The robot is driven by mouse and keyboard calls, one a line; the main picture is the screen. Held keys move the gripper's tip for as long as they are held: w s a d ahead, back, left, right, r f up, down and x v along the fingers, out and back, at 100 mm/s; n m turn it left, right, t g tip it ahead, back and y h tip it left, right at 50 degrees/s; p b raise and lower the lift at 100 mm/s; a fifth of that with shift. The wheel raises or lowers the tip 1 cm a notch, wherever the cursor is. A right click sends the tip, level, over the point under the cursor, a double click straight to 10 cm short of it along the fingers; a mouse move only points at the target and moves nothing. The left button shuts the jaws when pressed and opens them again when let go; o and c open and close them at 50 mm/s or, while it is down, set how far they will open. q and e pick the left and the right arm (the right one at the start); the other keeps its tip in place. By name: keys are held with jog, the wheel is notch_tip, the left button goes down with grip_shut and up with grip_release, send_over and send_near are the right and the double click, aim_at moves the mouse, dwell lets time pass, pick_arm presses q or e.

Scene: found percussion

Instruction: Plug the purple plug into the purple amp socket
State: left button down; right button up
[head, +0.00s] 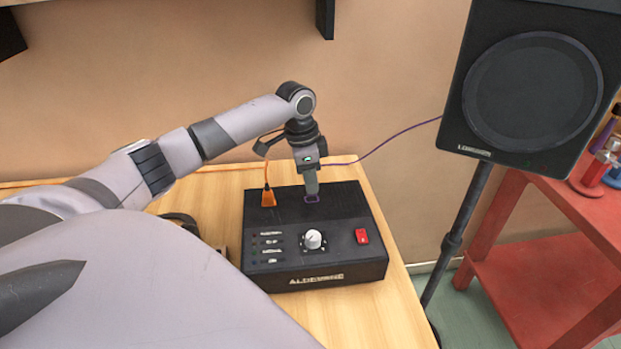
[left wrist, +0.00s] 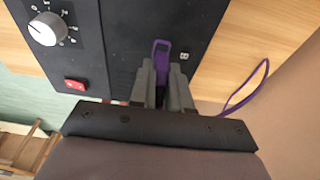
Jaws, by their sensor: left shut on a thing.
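The amp (head: 315,270) is a black box with a purple-rimmed socket (head: 312,199) on its top. My left gripper (head: 311,188) points down right over this socket, with its fingertips very close to it. The purple socket rim (left wrist: 161,44) shows just beyond the fingertips. I cannot tell whether the plug is inside the socket. A purple cable (head: 385,141) runs from the gripper towards the speaker. My right gripper is not in view.
An orange plug (head: 268,198) with its cable stands in the amp top, left of the gripper. A white knob (head: 313,239) and a red switch (head: 361,236) are on the amp. A speaker (head: 532,85) on a stand and a red shelf (head: 530,275) are at right.

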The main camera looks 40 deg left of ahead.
pick_arm(q)
jog(key=shift+f+b, duration=0.3)
jog(key=shift+f, duration=0.7)
jog(key=shift+f, duration=0.35)
jog(key=shift+s+f, duration=0.1)
jog(key=shift+f, duration=0.05)
jog(key=c, duration=1)
grip_release()
jog(key=shift+r, duration=0.35)
notch_tip(320, 180, up, 6)
jog(key=shift+s+a+r, duration=0.2)
jog(key=shift+s+a, duration=0.15)
